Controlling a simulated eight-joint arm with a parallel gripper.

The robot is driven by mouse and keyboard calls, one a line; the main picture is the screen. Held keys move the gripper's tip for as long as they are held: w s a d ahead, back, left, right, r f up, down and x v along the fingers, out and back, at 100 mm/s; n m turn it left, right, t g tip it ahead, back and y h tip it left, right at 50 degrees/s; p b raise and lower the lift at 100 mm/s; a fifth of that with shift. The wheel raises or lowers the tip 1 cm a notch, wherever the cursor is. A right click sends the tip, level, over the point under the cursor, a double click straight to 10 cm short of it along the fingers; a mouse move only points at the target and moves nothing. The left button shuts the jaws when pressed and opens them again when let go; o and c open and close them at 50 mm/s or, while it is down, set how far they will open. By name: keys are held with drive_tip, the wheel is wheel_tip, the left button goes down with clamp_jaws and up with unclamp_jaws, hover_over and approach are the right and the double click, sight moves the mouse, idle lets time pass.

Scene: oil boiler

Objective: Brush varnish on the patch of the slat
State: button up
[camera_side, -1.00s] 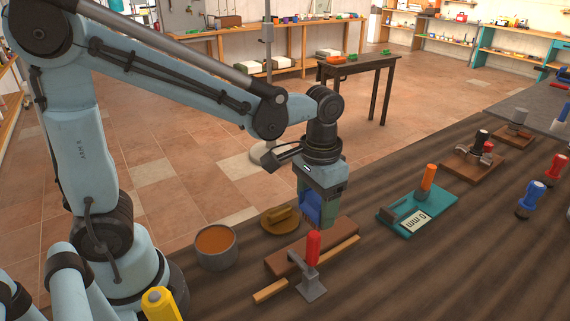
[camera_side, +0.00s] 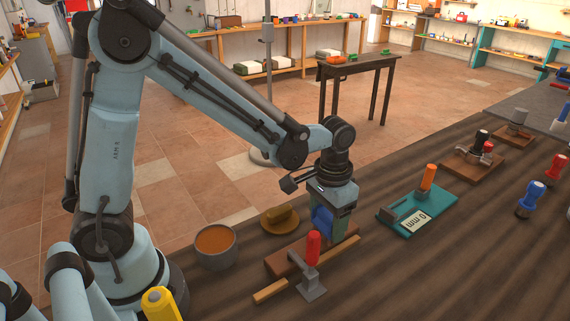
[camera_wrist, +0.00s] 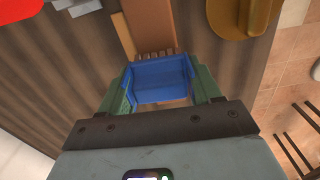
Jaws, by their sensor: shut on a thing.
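My gripper (camera_side: 335,232) is shut on a blue brush (camera_side: 321,219). In the wrist view, the blue body (camera_wrist: 160,78) sits between the green fingers, with brown bristle-like strips (camera_wrist: 155,54) beyond it. The brush is low over the far right end of a brown board (camera_side: 283,262); I cannot tell whether it touches. A pale wooden slat (camera_side: 270,291) runs along the board's near side and also shows in the wrist view (camera_wrist: 123,36). I cannot make out the patch clearly. An open grey pot of orange-brown varnish (camera_side: 215,242) stands left of the board.
A red-handled clamp (camera_side: 312,262) stands at the slat's near side, close to my gripper. A round mustard-coloured piece (camera_side: 279,219) lies behind the board. A teal base with an orange handle (camera_side: 418,208) is to the right. The bench between is clear.

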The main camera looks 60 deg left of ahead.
drive_tip(key=shift+w+r, duration=0.15)
drive_tip(key=shift+w, duration=0.9)
drive_tip(key=shift+w+r, duration=0.2)
drive_tip(key=shift+w, duration=0.85)
drive_tip(key=shift+w+r, duration=0.15)
drive_tip(key=shift+w, duration=0.9)
drive_tip(key=shift+s+r, duration=0.1)
drive_tip(key=shift+s, duration=4.95)
drive_tip(key=shift+w+r, duration=0.15)
drive_tip(key=shift+r, duration=3.1)
drive_tip(key=shift+f, duration=0.15)
drive_tip(key=shift+w+f, duration=0.2)
drive_tip(key=shift+f, duration=0.75)
drive_tip(key=shift+w+f, duration=0.2)
drive_tip(key=shift+f, duration=0.75)
drive_tip(key=shift+w+f, duration=0.2)
drive_tip(key=shift+f, duration=1.05)
drive_tip(key=shift+f, duration=0.7)
drive_tip(key=shift+w, duration=0.1)
